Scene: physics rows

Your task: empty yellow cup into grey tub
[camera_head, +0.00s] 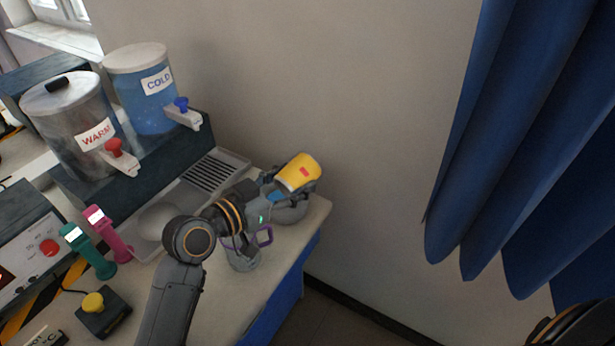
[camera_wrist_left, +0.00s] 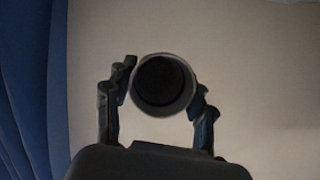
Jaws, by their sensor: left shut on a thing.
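The yellow cup (camera_head: 299,171) with a small red mark is in my left gripper (camera_head: 290,184), whose fingers are shut on its sides. The cup is held tilted above the far right corner of the counter. In the left wrist view the cup (camera_wrist_left: 163,85) shows end-on as a dark round shape between the two fingers; its contents cannot be made out. A grey tub (camera_head: 291,213) stands on the counter below the cup, partly hidden by the gripper. My right gripper is not in view.
A grey jug with a purple handle (camera_head: 243,257) stands close to my left wrist. WARM (camera_head: 75,125) and COLD (camera_head: 145,90) dispensers stand at the back left. Green (camera_head: 90,252) and pink (camera_head: 108,235) handled items are left of my arm. A blue curtain (camera_head: 520,140) hangs at right.

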